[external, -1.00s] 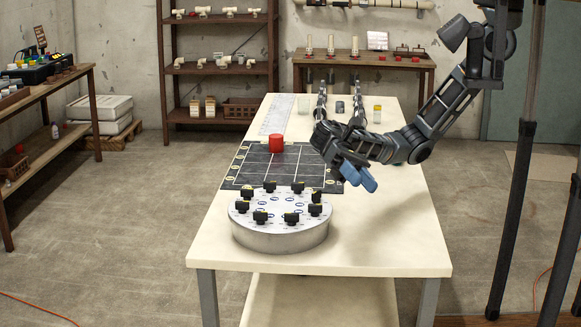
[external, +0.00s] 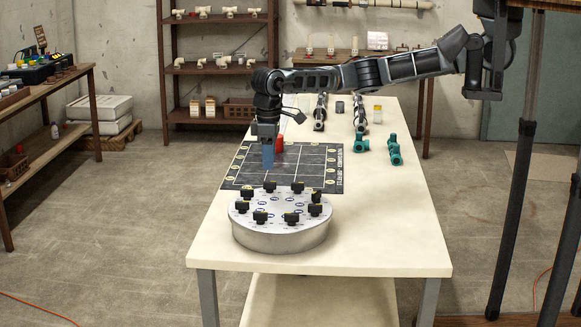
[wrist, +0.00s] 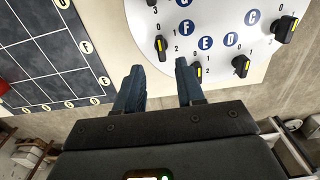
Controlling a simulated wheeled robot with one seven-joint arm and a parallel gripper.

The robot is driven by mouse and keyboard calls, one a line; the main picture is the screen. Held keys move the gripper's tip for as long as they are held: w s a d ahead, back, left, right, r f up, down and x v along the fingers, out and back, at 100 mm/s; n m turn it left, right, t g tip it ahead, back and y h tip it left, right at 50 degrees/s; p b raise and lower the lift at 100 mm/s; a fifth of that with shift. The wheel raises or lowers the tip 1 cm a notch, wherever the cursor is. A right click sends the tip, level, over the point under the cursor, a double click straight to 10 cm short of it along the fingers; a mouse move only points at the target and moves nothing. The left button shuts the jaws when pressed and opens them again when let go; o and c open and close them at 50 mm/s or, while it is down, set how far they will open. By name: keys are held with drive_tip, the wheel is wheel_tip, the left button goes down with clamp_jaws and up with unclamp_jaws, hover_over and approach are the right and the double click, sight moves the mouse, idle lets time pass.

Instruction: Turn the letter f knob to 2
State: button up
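The round grey dial plate (external: 300,246) stands at the near end of the table with several black knobs around its rim. In the wrist view, blue discs lettered F (wrist: 187,27), E, D and C mark the plate. The black knob beside F (wrist: 161,47) has a yellow mark; which number it points to I cannot tell. My gripper (wrist: 158,67) is open and empty, with its blue fingers apart just short of this knob in the picture. In the external view my gripper (external: 268,164) points down over the dark mat, behind the plate, touching no knob.
The dark gridded mat (external: 312,164) lies behind the plate, with a red cylinder (external: 280,146) partly hidden by my gripper. Teal pipe fittings (external: 394,149) lie at the right of the table. The table strip right of the plate is clear.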

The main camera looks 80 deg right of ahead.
sight(270, 186)
wheel_tip(270, 186, down, 6)
drive_tip(key=shift+f+p, duration=0.25)
drive_tip(key=shift+p, duration=0.1)
drive_tip(key=shift+c, duration=0.4)
clamp_jaws()
